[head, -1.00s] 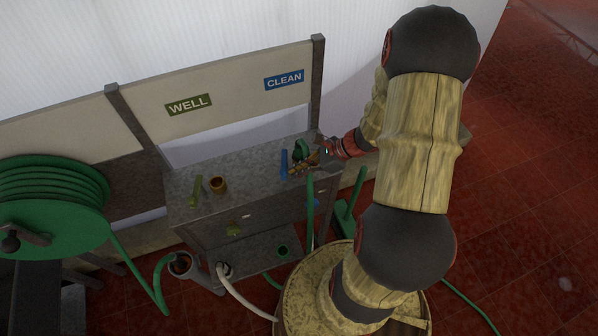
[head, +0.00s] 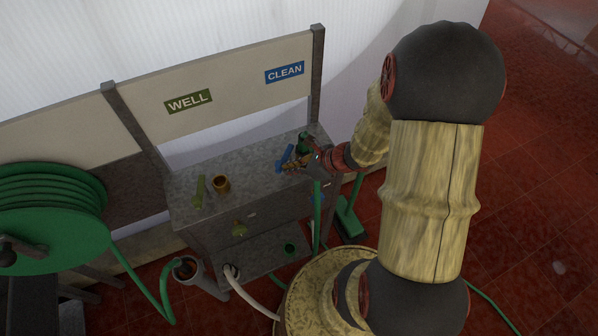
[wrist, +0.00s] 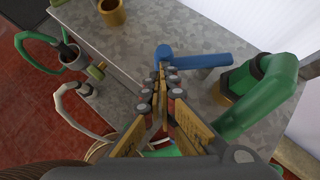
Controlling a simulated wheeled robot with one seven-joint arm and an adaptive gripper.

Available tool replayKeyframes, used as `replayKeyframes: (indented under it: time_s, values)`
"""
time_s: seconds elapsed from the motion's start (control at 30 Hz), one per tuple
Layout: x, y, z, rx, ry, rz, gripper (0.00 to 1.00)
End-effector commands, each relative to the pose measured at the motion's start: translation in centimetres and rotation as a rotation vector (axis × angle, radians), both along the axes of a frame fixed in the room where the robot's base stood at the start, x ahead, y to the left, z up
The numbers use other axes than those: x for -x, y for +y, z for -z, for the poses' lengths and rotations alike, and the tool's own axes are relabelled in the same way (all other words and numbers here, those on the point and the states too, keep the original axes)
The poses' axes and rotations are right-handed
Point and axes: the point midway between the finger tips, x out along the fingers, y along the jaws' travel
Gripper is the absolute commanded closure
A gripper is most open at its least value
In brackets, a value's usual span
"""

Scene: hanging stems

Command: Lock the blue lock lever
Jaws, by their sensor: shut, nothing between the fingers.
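The blue lock lever (head: 286,157) is on the grey bench top below the CLEAN sign. In the wrist view the blue lever (wrist: 200,60) runs from a rounded end at the middle toward the right. My gripper (head: 289,168) is at the lever's near side. In the wrist view my gripper (wrist: 162,70) is shut with empty fingertips, right at the lever's rounded end. I cannot tell whether they touch. A green hose fitting (wrist: 262,92) stands to the right of the fingers, and also shows behind my gripper in the head view (head: 304,142).
An olive lever (head: 200,190) and a brass cup (head: 221,184) are on the bench's left. A green hose reel (head: 45,215) stands further left. Hoses hang at the bench front. The bench middle is clear.

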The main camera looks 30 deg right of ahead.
Motion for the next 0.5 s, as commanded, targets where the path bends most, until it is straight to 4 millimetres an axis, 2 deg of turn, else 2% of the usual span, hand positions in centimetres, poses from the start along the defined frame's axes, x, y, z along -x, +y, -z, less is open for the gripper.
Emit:
replayKeyframes:
  time_s: [0.2,0.5]
  values:
    - [-1.0,1.9,0.5,0.003,-0.005,0.189,1.0]
    - [-2.3,3.2,0.3,0.001,-0.003,0.383,1.0]
